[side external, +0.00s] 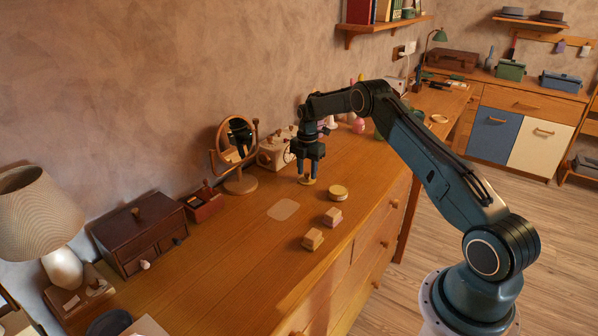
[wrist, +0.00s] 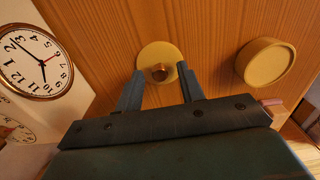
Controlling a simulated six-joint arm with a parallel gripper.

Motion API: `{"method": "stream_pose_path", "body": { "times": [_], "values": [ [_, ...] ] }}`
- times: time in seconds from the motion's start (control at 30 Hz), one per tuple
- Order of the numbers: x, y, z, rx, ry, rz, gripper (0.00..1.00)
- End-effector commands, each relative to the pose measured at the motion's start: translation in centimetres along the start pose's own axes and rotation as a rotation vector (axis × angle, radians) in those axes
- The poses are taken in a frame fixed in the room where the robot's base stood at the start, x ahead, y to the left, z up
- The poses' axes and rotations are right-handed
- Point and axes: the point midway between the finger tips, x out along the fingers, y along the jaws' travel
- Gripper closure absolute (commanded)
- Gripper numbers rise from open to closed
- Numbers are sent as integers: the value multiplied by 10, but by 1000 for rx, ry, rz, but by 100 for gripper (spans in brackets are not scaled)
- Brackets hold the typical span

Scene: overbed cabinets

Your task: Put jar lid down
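The jar lid (wrist: 159,52) is a pale yellow disc with a small brown knob, seen in the wrist view against the wooden top. In the side view the lid (side external: 308,182) appears to rest flat on the dresser top, directly under my gripper (side external: 307,177). My gripper (wrist: 160,70) points down with its fingers spread, one on each side of the knob, with gaps between. Whether a fingertip touches the lid's rim is unclear. A round yellow jar (wrist: 267,62) stands to the right of the lid; it also shows in the side view (side external: 338,193).
A clock (wrist: 35,62) stands close on the left in the wrist view. A round mirror (side external: 238,150) and a red box (side external: 204,205) stand at the back. Two small block stacks (side external: 313,239) (side external: 333,217) sit near the front edge. A pale flat patch (side external: 283,209) lies on clear wood.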

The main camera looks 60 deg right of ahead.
Motion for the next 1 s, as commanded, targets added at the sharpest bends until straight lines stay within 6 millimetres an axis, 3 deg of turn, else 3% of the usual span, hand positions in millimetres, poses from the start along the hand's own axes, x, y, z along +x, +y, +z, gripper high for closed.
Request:
{"method": "stream_pose_path", "body": {
  "times": [0.27,0.8,1.0],
  "values": [
    [-17,1,0,0,-2,3,61],
    [-98,0,0,0,-2,2,61],
    [-117,0,0,0,-1,0,61]
  ]
}}
